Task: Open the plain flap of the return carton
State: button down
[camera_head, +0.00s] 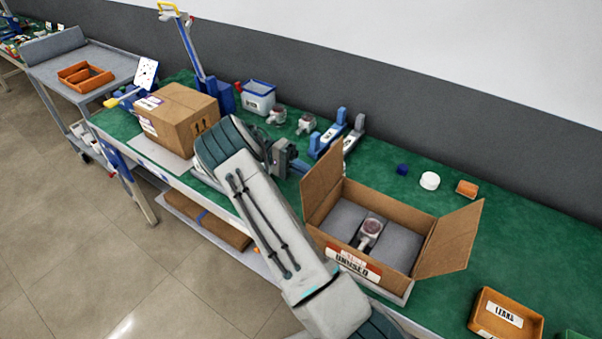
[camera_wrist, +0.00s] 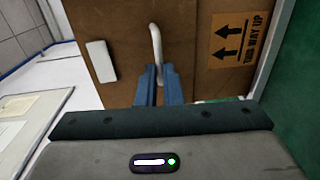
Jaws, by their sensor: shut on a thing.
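In the head view an open carton (camera_head: 342,247) has a red and white label reading "UNUSED" on its front. A pump (camera_head: 370,231) lies between grey inserts inside. Its left flap (camera_head: 321,186) stands nearly upright and its right flap (camera_head: 450,240) leans outward. A closed carton (camera_head: 176,119) with arrow marks stands further left. My gripper (camera_wrist: 158,72) shows in the wrist view, its blue fingers shut on a pale loop (camera_wrist: 155,42) against brown cardboard (camera_wrist: 129,40). A "THIS WAY UP" label (camera_wrist: 238,40) is on this cardboard.
Blue-and-grey stands (camera_head: 328,138), small pumps (camera_head: 306,123) and a blue-rimmed bin (camera_head: 258,97) stand behind my arm. A white round lid (camera_head: 429,181) and an orange tray (camera_head: 506,316) are at the right.

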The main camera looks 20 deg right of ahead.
jog(key=shift+w+f+g, duration=0.1)
jog(key=shift+f+g, duration=0.35)
jog(key=shift+g, duration=0.05)
jog(key=shift+h, duration=0.3)
jog(key=c, duration=1.6)
grip_release()
jog(key=shift+o, duration=0.2)
jog(key=shift+a, duration=0.1)
jog(key=shift+r, duration=0.1)
